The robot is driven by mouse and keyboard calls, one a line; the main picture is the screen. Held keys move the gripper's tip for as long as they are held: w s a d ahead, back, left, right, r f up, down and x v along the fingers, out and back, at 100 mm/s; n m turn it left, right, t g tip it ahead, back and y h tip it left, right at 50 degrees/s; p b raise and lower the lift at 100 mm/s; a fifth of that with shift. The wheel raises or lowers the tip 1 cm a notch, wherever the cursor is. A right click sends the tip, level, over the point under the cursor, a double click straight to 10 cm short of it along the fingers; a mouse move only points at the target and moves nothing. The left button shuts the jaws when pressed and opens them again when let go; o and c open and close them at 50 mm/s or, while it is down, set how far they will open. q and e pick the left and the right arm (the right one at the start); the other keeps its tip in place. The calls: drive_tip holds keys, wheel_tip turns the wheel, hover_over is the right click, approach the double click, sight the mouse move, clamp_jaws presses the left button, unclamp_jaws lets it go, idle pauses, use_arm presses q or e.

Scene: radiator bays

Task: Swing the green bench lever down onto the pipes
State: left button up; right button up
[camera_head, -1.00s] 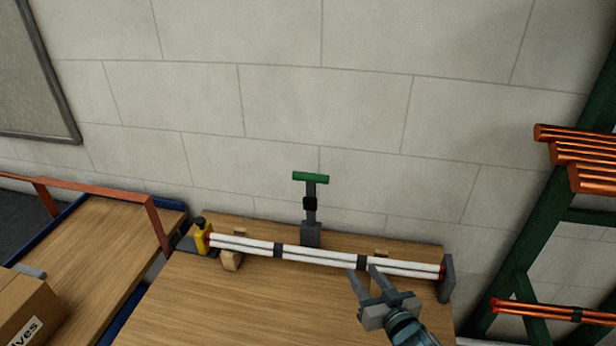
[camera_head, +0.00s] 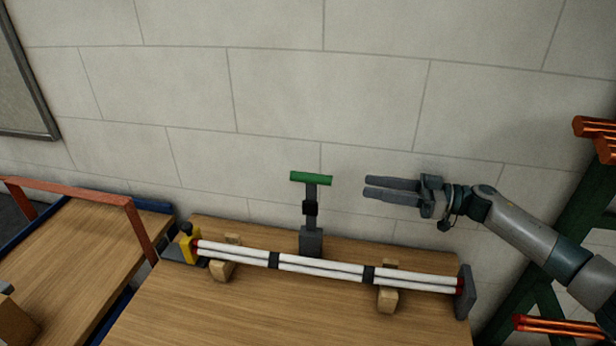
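The green lever (camera_head: 311,178) stands upright behind the pipes, its green crossbar on top of a dark stem with a grey base block (camera_head: 311,241). The fingers are parted with a gap and hold nothing. It is apart from the lever. My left gripper is not in view.
A yellow part with a dark knob (camera_head: 188,245) sits at the pipes' left end, and a grey end plate (camera_head: 465,291) at the right end. A red-railed cart (camera_head: 70,187) stands left. A green rack with copper pipes (camera_head: 556,326) stands right. The wall is close behind.

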sight(308, 177)
drive_tip(key=shift+d+r+g, duration=0.15)
drive_tip(key=shift+d+g, duration=0.15)
drive_tip(key=shift+d, duration=0.1)
drive_tip(key=shift+s, duration=0.1)
drive_tip(key=shift+a, duration=0.1)
drive_tip(key=w+a+p, duration=0.1)
drive_tip(key=a+p, duration=0.1)
drive_tip(key=a, duration=0.3)
drive_tip(key=w+a+p, duration=0.1)
drive_tip(key=a, duration=0.4)
drive_tip(key=w+a+p, duration=0.1)
drive_tip(key=a+p, duration=0.1)
drive_tip(key=a, duration=0.4)
drive_tip(key=shift+w+r+p, duration=0.1)
drive_tip(key=shift+w+p, duration=0.05)
drive_tip(key=shift+p, duration=0.15)
drive_tip(key=shift+w+a, duration=0.1)
drive_tip(key=shift+a, duration=0.4)
clamp_jaws()
